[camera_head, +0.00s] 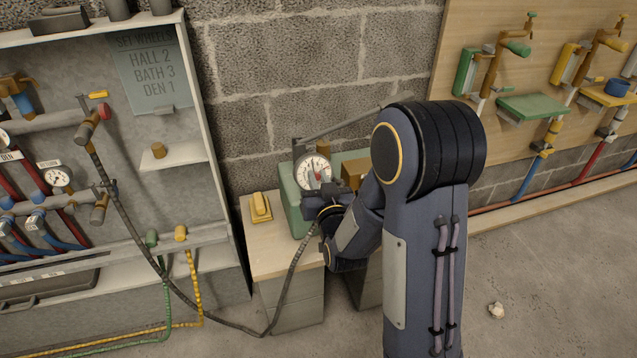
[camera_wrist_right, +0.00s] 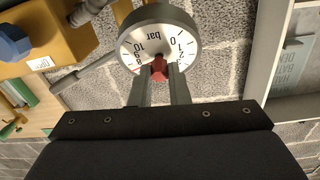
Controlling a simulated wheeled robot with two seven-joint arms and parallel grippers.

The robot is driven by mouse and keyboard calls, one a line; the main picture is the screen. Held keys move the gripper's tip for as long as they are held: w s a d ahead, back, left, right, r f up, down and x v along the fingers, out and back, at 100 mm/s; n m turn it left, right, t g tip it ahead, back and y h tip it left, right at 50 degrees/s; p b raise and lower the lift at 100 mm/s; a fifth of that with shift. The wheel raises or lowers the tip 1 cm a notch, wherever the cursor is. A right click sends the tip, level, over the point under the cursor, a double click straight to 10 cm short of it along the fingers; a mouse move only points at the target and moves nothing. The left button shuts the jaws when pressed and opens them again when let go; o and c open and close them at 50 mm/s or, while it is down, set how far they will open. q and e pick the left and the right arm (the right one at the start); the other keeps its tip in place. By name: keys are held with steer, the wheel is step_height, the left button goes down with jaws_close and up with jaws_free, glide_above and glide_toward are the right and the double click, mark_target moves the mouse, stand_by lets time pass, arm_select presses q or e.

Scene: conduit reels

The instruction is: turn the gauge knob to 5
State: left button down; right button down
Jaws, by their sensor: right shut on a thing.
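The gauge (camera_head: 312,166) has a round white dial and stands at the green box (camera_head: 287,206) on the small bench. In the right wrist view the gauge dial (camera_wrist_right: 143,40) appears inverted, with "bar" and numbers including 0, 1 and 10. My right gripper (camera_head: 323,188) is in front of the gauge. In the wrist view its two fingers (camera_wrist_right: 159,82) are shut on the red knob (camera_wrist_right: 158,67) at the dial. The fingers cover part of the scale, and I cannot read where the knob points. My left gripper is not in view.
A yellow block (camera_head: 260,207) sits on the bench top (camera_head: 262,240), left of the green box. A dark hose (camera_head: 160,262) loops from the pipe cabinet (camera_head: 212,150) towards the box. A grey lever (camera_head: 345,122) slants above the gauge. Open floor (camera_head: 540,270) lies at right.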

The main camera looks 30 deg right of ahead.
steer(key=n+y, duration=0.1)
steer(key=n, duration=0.1)
steer(key=n+y+b, duration=0.1)
steer(key=n, duration=0.1)
steer(key=shift+d+f+n+t+b, duration=0.1)
steer(key=shift+n+t+b, duration=0.2)
steer(key=shift+n, duration=0.1)
steer(key=n+y+b, duration=0.1)
steer(key=n+y, duration=0.1)
steer(key=n, duration=0.2)
steer(key=shift+d+n, duration=0.1)
steer(key=shift+n, duration=0.2)
steer(key=n+g+y+b, duration=0.1)
steer(key=n, duration=0.3)
steer(key=shift+y, duration=0.4)
steer(key=shift+r+n+g+y, duration=0.2)
steer(key=shift+n+g+y, duration=0.4)
steer(key=shift+n, duration=1.2)
steer(key=c, duration=1.4)
jaws_free()
